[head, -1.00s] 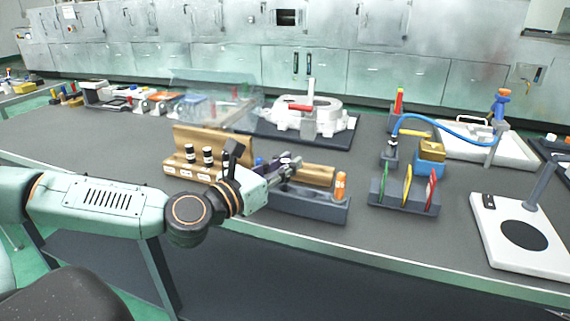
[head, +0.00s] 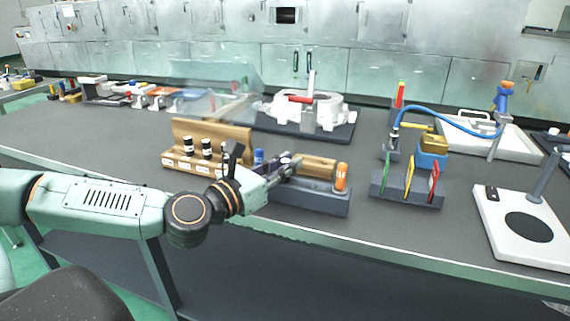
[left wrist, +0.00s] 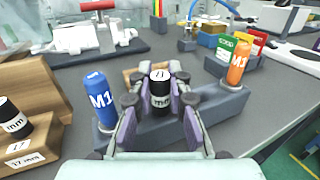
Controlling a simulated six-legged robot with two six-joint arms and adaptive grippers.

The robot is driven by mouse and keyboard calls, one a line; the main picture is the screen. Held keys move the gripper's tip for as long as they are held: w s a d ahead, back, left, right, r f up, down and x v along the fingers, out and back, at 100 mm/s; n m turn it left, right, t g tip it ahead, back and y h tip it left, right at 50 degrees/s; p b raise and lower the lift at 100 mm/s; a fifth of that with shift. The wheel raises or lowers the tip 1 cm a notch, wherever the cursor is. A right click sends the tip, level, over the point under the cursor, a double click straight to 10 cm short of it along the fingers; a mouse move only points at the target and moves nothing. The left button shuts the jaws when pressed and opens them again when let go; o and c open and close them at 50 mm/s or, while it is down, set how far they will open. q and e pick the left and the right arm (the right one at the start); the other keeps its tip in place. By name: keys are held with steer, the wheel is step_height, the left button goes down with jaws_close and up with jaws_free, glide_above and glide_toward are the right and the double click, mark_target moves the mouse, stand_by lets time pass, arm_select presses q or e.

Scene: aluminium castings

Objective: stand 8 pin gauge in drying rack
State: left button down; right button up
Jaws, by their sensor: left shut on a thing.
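My left gripper (head: 284,168) is over the middle of a long grey rack (head: 318,203) near the table's front edge. In the left wrist view its fingers (left wrist: 160,105) are shut on a black pin gauge (left wrist: 160,98) with a white band, held upright. Its number is too small to read surely, and its lower end is hidden. In the grey rack a blue-handled gauge (left wrist: 98,100) stands to the left of it and an orange-handled gauge (left wrist: 238,64) to the right. More black pin gauges (head: 206,148) stand in a wooden stepped rack (head: 188,168) on the left.
A smaller grey stand (head: 407,190) with green, yellow and red tags is to the right. A white casting (head: 318,112) sits on a dark plate behind. A white base with a dark disc (head: 524,234) is at far right. Clear table lies between these.

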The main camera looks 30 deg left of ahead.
mark_target(285, 160)
arm_select(q)
steer(key=shift+f+b, duration=0.45)
steer(key=shift+f, duration=0.05)
steer(key=c, duration=1.2)
jaws_free()
steer(key=shift+r, duration=0.1)
steer(key=shift+r, duration=0.1)
step_height(285, 160, up, 5)
steer(key=p, duration=0.5)
steer(key=shift+p, duration=0.55)
steer(key=shift+d+b, duration=0.1)
steer(key=shift+b, duration=0.45)
steer(key=shift+r+p, duration=0.55)
steer(key=shift+p, duration=0.5)
step_height(285, 160, up, 5)
steer(key=p, duration=0.4)
steer(key=shift+f+p, duration=0.2)
steer(key=shift+p, duration=0.15)
steer(key=shift+s+f, duration=0.1)
steer(key=shift+s, duration=0.05)
